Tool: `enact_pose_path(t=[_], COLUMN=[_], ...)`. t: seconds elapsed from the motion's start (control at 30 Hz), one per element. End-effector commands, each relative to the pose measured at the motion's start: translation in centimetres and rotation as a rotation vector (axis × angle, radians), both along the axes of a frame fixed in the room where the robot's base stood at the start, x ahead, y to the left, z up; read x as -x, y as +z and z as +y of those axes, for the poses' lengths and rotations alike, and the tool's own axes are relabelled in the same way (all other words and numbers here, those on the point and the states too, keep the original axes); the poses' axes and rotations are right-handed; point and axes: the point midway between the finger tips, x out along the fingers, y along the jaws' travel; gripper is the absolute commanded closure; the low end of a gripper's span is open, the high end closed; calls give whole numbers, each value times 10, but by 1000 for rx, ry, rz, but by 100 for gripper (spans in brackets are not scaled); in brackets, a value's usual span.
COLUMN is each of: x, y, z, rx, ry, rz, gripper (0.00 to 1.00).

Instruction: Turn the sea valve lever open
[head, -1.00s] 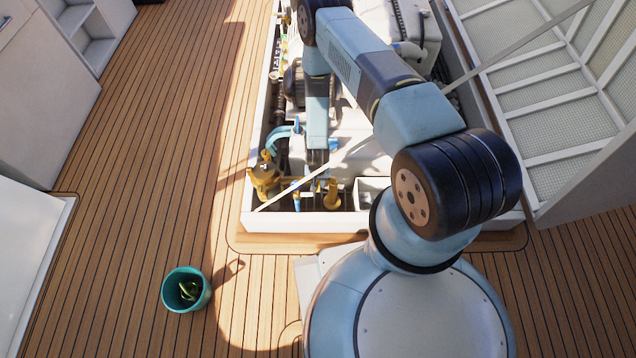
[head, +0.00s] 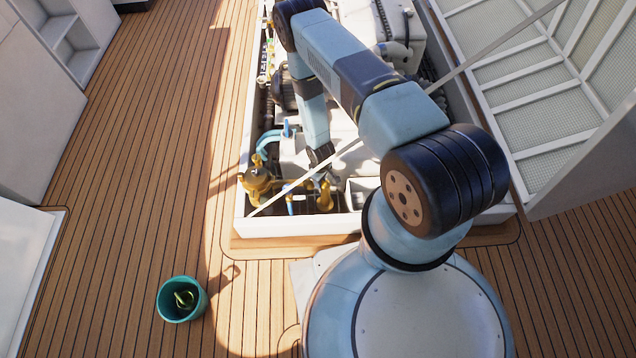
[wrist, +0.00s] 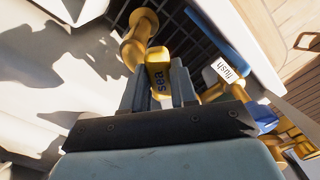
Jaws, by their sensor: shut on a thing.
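The sea valve lever (wrist: 158,78) is a yellow handle marked "sea" in the wrist view. My gripper (wrist: 160,90) is shut on it, with one dark finger on each side. The brass sea valve body (wrist: 139,38) shows just beyond the lever, over a dark grating. In the head view the brass valve (head: 323,194) stands in the front of the engine hatch, and my arm reaches down to it. The fingers and the lever are too small to make out there.
A "flush" tag (wrist: 222,70) and a blue handle (wrist: 268,112) lie to the right of my gripper. A brass strainer (head: 257,182) stands left in the hatch. A white strut (head: 450,83) crosses above. A teal bucket (head: 182,300) stands on the deck.

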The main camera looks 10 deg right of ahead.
Motion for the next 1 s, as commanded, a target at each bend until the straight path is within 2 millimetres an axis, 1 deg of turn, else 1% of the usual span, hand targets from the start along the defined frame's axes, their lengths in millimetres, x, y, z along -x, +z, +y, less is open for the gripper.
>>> enact_pose_path(t=[0.3, 0.6, 0.8, 1.0], x=[-15, -27, -33, -35], y=[0, 0, 0, 0], z=[-12, -17, -19, -20], rx=[0, -1, -1, -2], ry=[299, 532, 634, 687], rz=[-3, -2, -2, -3], gripper=[100, 100, 100, 100])
